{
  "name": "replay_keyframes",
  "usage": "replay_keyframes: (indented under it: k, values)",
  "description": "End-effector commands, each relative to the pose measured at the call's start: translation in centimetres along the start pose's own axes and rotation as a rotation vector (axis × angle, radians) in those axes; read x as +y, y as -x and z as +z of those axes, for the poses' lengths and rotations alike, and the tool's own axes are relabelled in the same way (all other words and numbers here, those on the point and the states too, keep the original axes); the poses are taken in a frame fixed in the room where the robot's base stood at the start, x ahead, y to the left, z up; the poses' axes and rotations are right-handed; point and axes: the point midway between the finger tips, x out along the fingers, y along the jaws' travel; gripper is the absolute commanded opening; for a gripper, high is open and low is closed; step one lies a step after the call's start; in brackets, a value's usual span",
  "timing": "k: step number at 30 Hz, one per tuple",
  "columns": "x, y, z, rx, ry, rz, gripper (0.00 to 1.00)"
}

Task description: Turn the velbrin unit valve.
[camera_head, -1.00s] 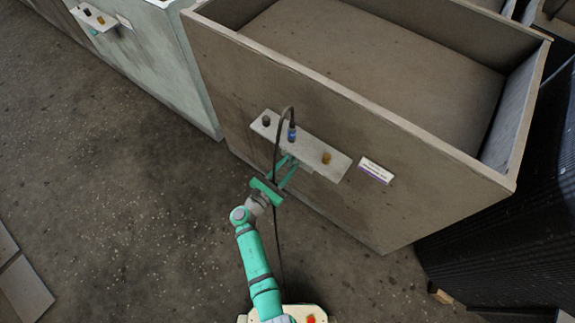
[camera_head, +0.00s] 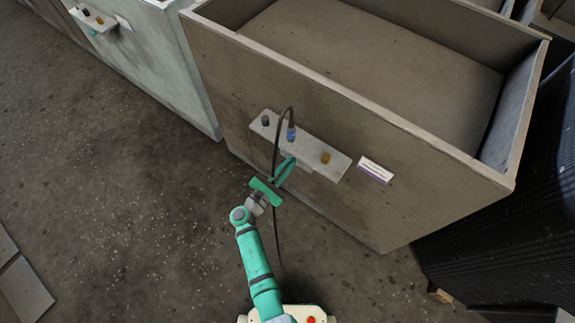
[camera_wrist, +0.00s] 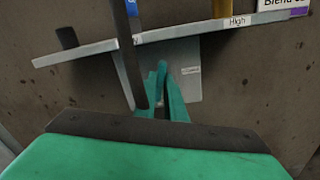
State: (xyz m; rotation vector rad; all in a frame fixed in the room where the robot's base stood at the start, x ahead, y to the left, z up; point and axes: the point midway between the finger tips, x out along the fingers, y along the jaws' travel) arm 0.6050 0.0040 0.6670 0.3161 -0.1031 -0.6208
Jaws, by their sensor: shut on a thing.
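My gripper (camera_head: 286,169) is shut on a small part just in front of a light grey plate (camera_wrist: 188,72) below a shelf on the brown housing (camera_head: 390,190). I take this part to be the valve, but the green fingers hide nearly all of it. In the wrist view, the fingertips (camera_wrist: 163,72) are close together over the plate. The plate carries a small unreadable label. The grey shelf (camera_head: 310,150) bears a black knob (camera_head: 265,120), a blue fitting (camera_head: 291,134) and an orange-yellow knob (camera_head: 326,158).
A black hose (camera_head: 276,150) rises from the floor, passes close beside my fingers and loops to the blue fitting. A white and purple label (camera_head: 375,170) is right of the shelf. A pale housing (camera_head: 165,60) stands left, a black ribbed block (camera_head: 510,240) right.

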Motion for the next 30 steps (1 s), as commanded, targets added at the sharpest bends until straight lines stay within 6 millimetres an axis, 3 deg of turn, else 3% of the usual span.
replay_keyframes:
  k: [30]
  values:
    - [-0.33, 0.04, -0.23, 0.002, -0.941, -0.003, 0.0]
